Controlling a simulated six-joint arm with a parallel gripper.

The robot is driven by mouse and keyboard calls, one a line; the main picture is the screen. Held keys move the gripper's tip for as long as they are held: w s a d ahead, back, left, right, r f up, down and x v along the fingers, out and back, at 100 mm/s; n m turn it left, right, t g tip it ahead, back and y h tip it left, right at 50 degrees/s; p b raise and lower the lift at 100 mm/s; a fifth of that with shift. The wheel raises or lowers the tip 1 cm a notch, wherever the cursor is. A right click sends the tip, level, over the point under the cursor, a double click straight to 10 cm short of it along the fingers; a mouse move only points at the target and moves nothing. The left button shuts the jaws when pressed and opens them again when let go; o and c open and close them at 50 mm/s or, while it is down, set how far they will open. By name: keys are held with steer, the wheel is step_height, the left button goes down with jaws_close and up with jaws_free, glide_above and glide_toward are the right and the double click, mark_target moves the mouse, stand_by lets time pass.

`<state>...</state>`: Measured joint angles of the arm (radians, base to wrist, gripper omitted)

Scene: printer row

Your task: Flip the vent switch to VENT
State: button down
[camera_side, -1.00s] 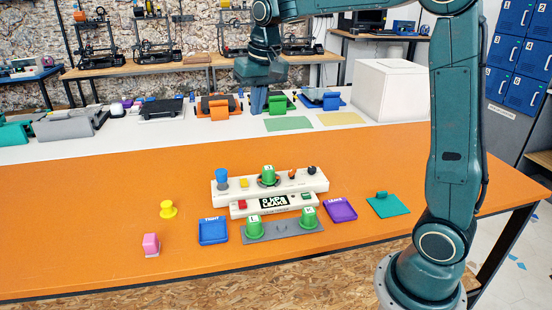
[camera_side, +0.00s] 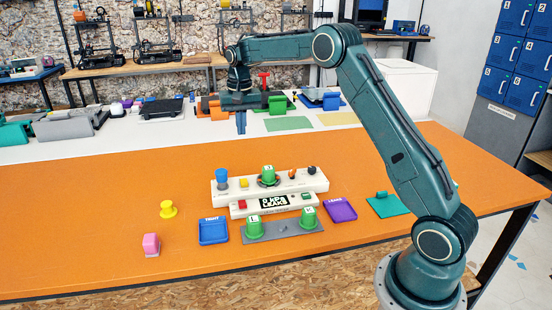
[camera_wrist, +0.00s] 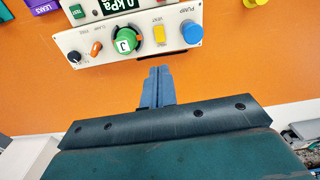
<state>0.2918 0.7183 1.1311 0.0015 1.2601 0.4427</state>
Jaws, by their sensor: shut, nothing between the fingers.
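The white control panel (camera_side: 312,184) stands on the orange table. Its yellow switch (camera_side: 244,183) sits between the blue pump knob (camera_side: 222,176) and the green cup marked J (camera_side: 268,173). In the wrist view the yellow switch (camera_wrist: 158,33) has a small label beside it that seems to read VENT; its position is too small to tell. My gripper (camera_side: 241,128) is shut and empty, above the back of the table, behind the panel. In the wrist view my fingertips (camera_wrist: 160,72) point toward the panel's edge, apart from the yellow switch.
An orange lever (camera_wrist: 97,48) and a black knob (camera_wrist: 75,57) share the panel. In front stand a display unit (camera_side: 273,202) and a grey holder (camera_side: 283,228) with green cups. Blue (camera_side: 213,240) and purple (camera_side: 340,210) trays flank them. The table behind the panel is clear.

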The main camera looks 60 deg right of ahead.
steer(key=shift+w+d+f+m, duration=0.1)
steer(key=shift+w+d+f, duration=0.15)
steer(key=shift+f, duration=0.25)
steer(key=shift+w+d+f+m, duration=0.1)
steer(key=shift+w+d+f, duration=0.15)
steer(key=shift+f, duration=0.25)
steer(key=shift+w+d+f+m, duration=0.1)
steer(key=shift+w+d+f, duration=0.15)
steer(key=shift+f, duration=0.25)
glide_toward(245, 179)
steer(key=f, duration=0.5)
steer(key=shift+w+d, duration=0.2)
steer(key=shift+w, duration=0.05)
steer(key=shift+f, duration=0.95)
steer(key=shift+w+f, duration=0.1)
steer(key=shift+f, duration=0.1)
steer(key=shift+s+a+r, duration=0.35)
steer(key=shift+s+a, duration=0.1)
steer(key=shift+s, duration=0.05)
